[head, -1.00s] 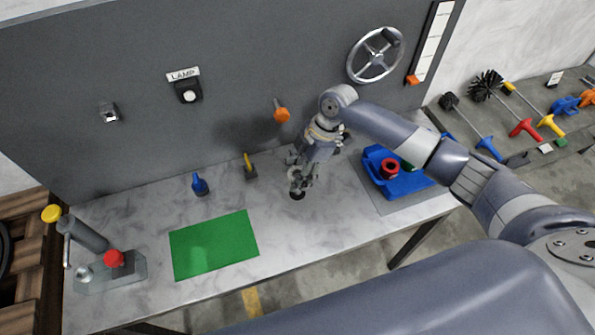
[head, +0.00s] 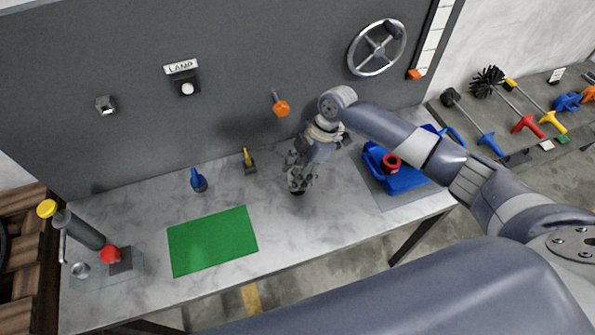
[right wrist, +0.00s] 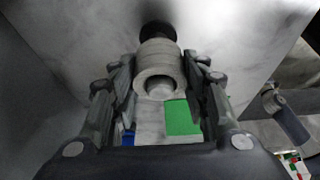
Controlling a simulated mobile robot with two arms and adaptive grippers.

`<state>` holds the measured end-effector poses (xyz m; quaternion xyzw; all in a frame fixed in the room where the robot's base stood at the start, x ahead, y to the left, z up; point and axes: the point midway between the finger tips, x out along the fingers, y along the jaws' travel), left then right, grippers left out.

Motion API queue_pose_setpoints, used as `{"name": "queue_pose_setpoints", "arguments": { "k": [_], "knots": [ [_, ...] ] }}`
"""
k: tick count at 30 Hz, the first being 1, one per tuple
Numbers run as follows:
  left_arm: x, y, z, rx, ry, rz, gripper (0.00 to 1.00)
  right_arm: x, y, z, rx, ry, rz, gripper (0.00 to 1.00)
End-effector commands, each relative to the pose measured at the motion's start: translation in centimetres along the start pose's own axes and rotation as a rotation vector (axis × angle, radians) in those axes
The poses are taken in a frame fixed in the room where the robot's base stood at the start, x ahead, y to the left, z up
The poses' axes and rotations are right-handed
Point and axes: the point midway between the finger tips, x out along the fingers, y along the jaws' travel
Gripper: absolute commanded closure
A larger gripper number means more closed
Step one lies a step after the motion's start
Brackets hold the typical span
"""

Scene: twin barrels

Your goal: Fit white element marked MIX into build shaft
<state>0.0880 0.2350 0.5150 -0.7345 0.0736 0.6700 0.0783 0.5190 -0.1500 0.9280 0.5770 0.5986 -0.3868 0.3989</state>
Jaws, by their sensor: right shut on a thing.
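My right gripper (head: 299,180) is low over the middle of the table, right of the green mat. In the right wrist view its fingers (right wrist: 160,92) are closed on the sides of a whitish ring-shaped element (right wrist: 158,56) with a round opening facing the camera. No MIX mark is readable on it. A black round piece (right wrist: 157,31) shows just beyond the element; I cannot tell if they touch. It also shows under the gripper in the head view (head: 298,193). I cannot tell which thing is the build shaft. My left gripper is not in view.
The green mat (head: 212,241) lies left of the gripper. A blue tray (head: 402,181) with a red ring (head: 391,163) stands right. A grey barrel (head: 84,232) with a yellow end is far left, near a red knob (head: 110,254). The grey wall panel (head: 230,60) rises behind.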

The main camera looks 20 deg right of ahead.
Motion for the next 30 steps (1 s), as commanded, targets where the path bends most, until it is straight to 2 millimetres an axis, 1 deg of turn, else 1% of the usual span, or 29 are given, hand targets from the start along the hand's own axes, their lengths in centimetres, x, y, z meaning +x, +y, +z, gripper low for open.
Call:
{"name": "queue_pose_setpoints", "arguments": {
  "k": [30],
  "knots": [
    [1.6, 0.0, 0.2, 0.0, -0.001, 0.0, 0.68, 2.2, 0.1, 0.8, -0.001, 0.002, 0.002, 0.99]
  ]
}}
